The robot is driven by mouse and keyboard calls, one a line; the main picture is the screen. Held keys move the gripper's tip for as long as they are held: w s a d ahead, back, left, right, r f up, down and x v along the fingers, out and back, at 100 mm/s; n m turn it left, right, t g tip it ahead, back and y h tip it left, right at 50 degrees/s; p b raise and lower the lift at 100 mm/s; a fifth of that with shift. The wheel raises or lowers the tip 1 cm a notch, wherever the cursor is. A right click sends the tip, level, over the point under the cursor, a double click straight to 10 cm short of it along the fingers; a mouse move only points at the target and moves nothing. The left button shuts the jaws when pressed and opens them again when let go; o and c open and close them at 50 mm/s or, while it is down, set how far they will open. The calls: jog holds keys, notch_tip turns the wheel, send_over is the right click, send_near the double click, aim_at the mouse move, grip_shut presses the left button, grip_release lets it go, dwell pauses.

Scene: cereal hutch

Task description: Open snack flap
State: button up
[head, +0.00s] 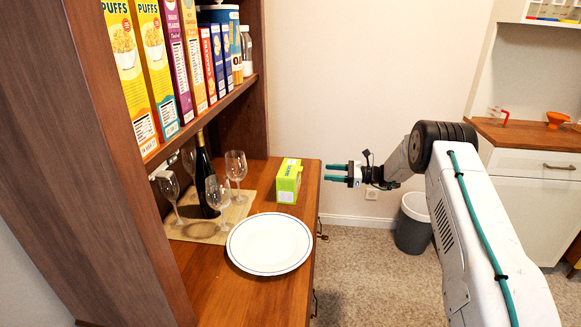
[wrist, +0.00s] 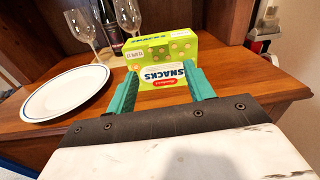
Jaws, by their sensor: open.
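A green snack box (head: 288,181) stands on the wooden hutch counter near its right edge. In the wrist view the snack box (wrist: 163,62) faces me with its printed "SNACKS" side, and its top looks closed. My gripper (head: 336,173) is open and empty, to the right of the box and apart from it, just off the counter's edge. In the wrist view my teal fingers (wrist: 162,92) point toward the box, spread to either side of its printed face. The far side of the box is hidden.
A white plate (head: 269,244) lies in front of the box. Wine glasses (head: 236,168) and a dark bottle (head: 205,175) stand on a mat to the left. Cereal boxes (head: 152,60) fill the shelf above. A bin (head: 413,222) stands on the floor.

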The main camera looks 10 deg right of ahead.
send_near(291, 168)
jog(key=a, duration=0.1)
jog(key=w+a, duration=0.1)
jog(key=a, duration=0.1)
jog(key=shift+w+a+m, duration=0.25)
jog(key=shift+w+m, duration=0.15)
